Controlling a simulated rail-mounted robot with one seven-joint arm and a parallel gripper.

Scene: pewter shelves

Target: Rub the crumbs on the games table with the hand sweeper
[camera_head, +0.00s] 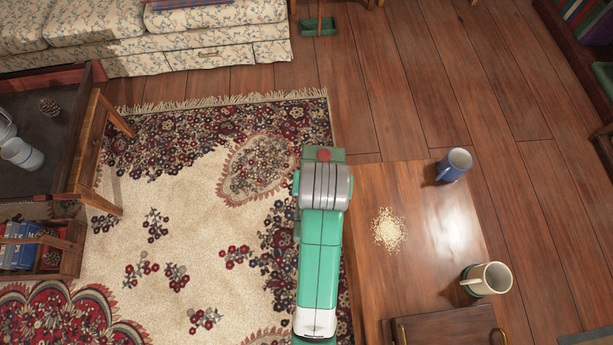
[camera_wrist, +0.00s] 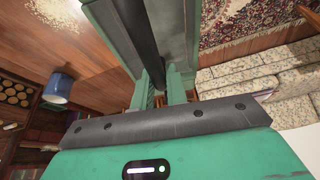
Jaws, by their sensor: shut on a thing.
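The games table (camera_head: 360,275) is brown wood, at the right of the head view. A round patch of pale crumbs (camera_head: 388,229) lies on it; the crumbs also show at the top left of the wrist view (camera_wrist: 55,12). In the wrist view my gripper (camera_wrist: 165,82) is shut on a green piece with a dark lengthwise strip, which I take to be the hand sweeper (camera_wrist: 112,20). Its far end is cut off by the frame. In the head view my arm reaches up left of the table, and the jaws and sweeper cannot be made out clearly.
A blue mug (camera_head: 455,165) stands at the table's far right corner and a cream mug (camera_head: 489,278) at its right edge. A brown case or tray (camera_head: 450,328) with a brass handle is at the near end. A patterned rug (camera_head: 180,215) lies left; a sofa (camera_head: 150,30) stands behind.

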